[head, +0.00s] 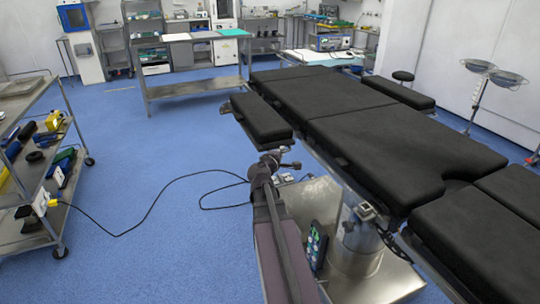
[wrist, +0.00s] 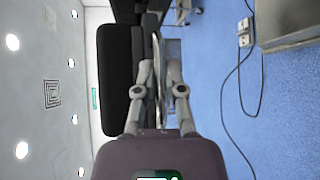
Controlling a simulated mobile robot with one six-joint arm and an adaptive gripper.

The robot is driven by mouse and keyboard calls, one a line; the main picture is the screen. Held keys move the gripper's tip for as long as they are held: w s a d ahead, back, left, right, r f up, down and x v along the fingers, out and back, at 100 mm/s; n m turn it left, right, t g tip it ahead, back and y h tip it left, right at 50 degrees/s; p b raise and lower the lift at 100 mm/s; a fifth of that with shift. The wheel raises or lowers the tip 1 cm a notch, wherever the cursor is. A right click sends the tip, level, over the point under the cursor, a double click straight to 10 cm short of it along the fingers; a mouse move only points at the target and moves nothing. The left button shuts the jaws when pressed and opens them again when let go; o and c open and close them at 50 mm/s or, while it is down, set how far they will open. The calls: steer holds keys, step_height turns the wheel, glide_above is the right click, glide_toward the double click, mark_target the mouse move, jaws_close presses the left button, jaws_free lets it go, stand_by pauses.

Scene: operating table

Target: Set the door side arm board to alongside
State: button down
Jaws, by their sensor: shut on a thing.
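The black padded arm board (head: 262,118) on the table's left side lies lengthwise, roughly parallel to the table edge with a narrow gap. The operating table (head: 365,130) has black pads. My gripper (head: 275,162) is at the near end of this arm board, by its underside. In the wrist view the arm board (wrist: 115,75) stands just left of my gripper (wrist: 163,72). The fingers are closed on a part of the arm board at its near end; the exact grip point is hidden. A second arm board (head: 398,92) lies along the table's right side.
A metal trolley (head: 58,190) with tools stands at the left. A black cable (head: 150,205) runs over the blue floor from it toward the table base (head: 375,285). A steel table (head: 190,88) stands at the back. Floor between trolley and table is otherwise free.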

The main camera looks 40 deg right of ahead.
steer(key=shift+s+d, duration=0.1)
steer(key=shift+d, duration=0.4)
steer(key=shift+d, duration=0.2)
steer(key=c, duration=0.7)
jaws_free()
steer(key=shift+a, duration=0.1)
